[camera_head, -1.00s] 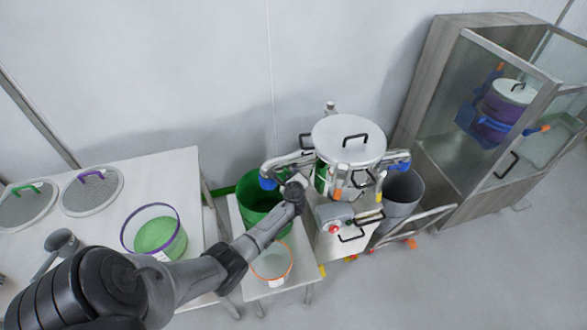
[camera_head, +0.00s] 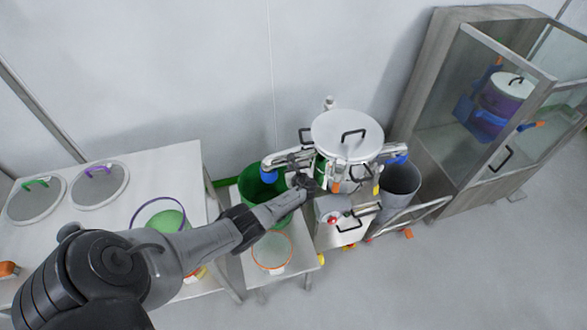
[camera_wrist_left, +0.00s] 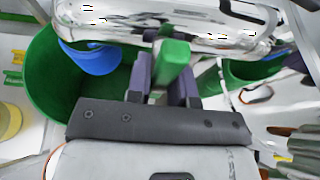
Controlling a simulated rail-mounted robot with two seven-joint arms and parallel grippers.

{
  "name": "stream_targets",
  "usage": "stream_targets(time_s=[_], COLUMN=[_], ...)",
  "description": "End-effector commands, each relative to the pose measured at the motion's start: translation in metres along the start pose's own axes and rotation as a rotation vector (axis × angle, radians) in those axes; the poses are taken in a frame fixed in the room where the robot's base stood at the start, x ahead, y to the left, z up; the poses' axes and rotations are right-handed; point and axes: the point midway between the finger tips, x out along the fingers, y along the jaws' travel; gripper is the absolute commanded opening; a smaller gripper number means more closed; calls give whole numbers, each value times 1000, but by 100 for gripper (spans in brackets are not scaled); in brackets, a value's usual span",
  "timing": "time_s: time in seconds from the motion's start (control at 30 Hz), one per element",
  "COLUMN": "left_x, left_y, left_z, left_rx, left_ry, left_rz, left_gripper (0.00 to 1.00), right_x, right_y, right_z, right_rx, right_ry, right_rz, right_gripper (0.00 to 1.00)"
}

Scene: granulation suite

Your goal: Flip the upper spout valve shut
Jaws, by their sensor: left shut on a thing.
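The sieving machine stands in the middle of the head view, with a round white lid (camera_head: 347,133) and metal spouts on both sides. The left spout (camera_head: 290,158) ends in a blue sleeve (camera_head: 268,176), which also shows in the left wrist view (camera_wrist_left: 90,58). My left gripper (camera_head: 308,184) is at the machine's front left, just below that spout. In the left wrist view, its two fingers (camera_wrist_left: 163,84) are shut on a green valve handle (camera_wrist_left: 174,60) below the shiny metal spout. The handle's far end and pivot are hidden. My right gripper is out of view.
A green bucket (camera_head: 258,192) stands under the left spout and a grey bucket (camera_head: 401,184) under the right one. An orange-rimmed container (camera_head: 272,252) sits on the small table in front. A glass-doored cabinet (camera_head: 430,80) stands at the right. Floor at front right is clear.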

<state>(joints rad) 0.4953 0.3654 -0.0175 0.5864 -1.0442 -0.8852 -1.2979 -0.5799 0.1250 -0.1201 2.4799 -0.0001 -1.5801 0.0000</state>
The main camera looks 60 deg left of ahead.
Motion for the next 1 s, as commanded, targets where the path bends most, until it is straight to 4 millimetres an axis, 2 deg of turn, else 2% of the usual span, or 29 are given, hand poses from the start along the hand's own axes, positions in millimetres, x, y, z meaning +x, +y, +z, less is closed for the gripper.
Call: stream_targets(time_s=[0.57, 0.6, 0.83, 1.0], left_x=[0, 0, 0, 0], left_y=[0, 0, 0, 0], left_z=[-1, -1, -1, -1], left_rx=[27, 27, 27, 27], left_ry=[2, 2, 1, 1], left_rz=[11, 11, 11, 11], left_gripper=[0, 22, 44, 45], right_x=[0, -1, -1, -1], right_y=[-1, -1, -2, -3], right_z=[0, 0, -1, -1], right_rx=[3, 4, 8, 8], right_ry=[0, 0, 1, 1], right_rz=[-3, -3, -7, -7], right_gripper=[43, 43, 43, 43])
